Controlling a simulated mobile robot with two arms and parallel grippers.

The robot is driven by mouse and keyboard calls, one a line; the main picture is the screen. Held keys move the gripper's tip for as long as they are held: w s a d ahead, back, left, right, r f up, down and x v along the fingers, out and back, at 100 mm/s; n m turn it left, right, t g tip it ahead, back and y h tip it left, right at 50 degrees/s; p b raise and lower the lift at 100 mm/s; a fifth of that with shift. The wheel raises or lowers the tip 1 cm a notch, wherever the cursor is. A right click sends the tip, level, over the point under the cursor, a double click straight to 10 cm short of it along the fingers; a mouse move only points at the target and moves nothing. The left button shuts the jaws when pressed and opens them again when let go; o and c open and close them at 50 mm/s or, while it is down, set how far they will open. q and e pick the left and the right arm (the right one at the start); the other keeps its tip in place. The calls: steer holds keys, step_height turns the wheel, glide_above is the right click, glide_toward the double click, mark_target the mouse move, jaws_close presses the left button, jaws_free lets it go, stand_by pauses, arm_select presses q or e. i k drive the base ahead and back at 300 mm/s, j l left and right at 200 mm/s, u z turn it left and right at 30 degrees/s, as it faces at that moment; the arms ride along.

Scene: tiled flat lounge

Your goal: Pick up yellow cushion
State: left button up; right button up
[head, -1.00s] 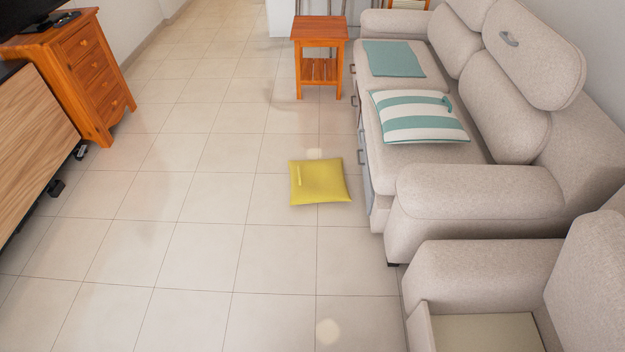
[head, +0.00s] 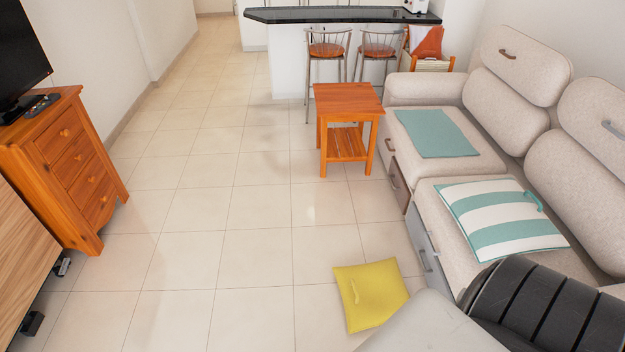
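The yellow cushion (head: 368,292) lies flat on the tiled floor in the lower right part of the head view, in front of the sofa. A small strap or handle shows on its top. Grey and black parts of my own arm come in at the bottom right and pass close to the cushion's lower right edge in the picture. No fingers of either gripper show.
A beige sofa (head: 440,160) runs along the right, with a striped cushion (head: 500,218) and a teal cloth (head: 436,134) on it. A wooden side table (head: 346,102) stands beyond the yellow cushion. A wooden drawer cabinet (head: 75,170) stands left. The middle floor is clear.

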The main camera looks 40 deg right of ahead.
mark_target(371, 292)
steer(key=i+z, duration=0.25)
steer(key=i, duration=0.3)
steer(key=i+j+z, duration=0.2)
steer(key=i, duration=0.35)
steer(key=i+j+z, duration=0.25)
steer(key=i, duration=0.3)
